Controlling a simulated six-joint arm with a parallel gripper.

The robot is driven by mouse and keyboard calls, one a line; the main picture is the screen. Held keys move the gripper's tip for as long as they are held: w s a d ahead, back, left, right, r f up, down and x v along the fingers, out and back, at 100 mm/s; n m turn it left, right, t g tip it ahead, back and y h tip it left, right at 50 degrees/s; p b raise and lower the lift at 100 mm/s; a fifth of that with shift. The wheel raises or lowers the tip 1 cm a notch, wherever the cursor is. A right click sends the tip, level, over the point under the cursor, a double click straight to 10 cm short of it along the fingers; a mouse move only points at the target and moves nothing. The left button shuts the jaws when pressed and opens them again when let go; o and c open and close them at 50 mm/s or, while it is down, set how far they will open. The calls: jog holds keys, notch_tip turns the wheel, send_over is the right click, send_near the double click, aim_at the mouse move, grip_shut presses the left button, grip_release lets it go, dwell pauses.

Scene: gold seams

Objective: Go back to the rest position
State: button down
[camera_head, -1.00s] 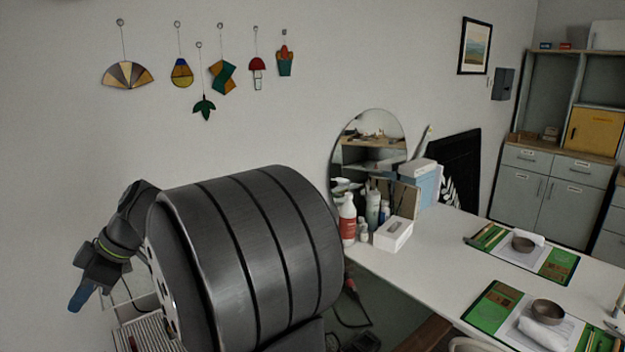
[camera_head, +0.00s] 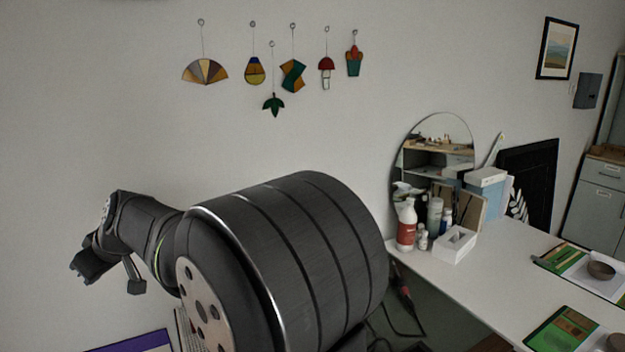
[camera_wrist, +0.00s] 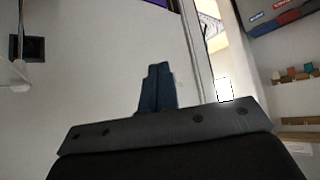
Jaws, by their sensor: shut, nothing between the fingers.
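My gripper (camera_head: 88,268) is at the left of the head view, in front of the bare wall and well away from the table. In the wrist view its two blue fingers (camera_wrist: 157,88) stand together, shut, with nothing between them. Its fingertips are too dark to make out in the head view. My large dark arm link fills the lower middle of the head view.
Stained-glass ornaments (camera_head: 205,72) hang on the wall. A purple-edged object (camera_head: 135,343) is at the lower left.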

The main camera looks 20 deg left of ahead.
jog(key=a+m+t, duration=0.2)
jog(key=a+m, duration=0.1)
jog(key=a, duration=0.3)
jog(key=shift+w+a+m+t, duration=0.3)
jog(key=shift+a+t, duration=0.05)
jog(key=shift+t, duration=0.05)
jog(key=shift+d, duration=0.1)
dwell(0.3)
jog(key=d+n+g, duration=0.4)
jog(key=d+n, duration=0.1)
jog(key=d, duration=0.4)
jog(key=shift+d, duration=0.3)
dwell(0.3)
jog(key=shift+s, duration=0.1)
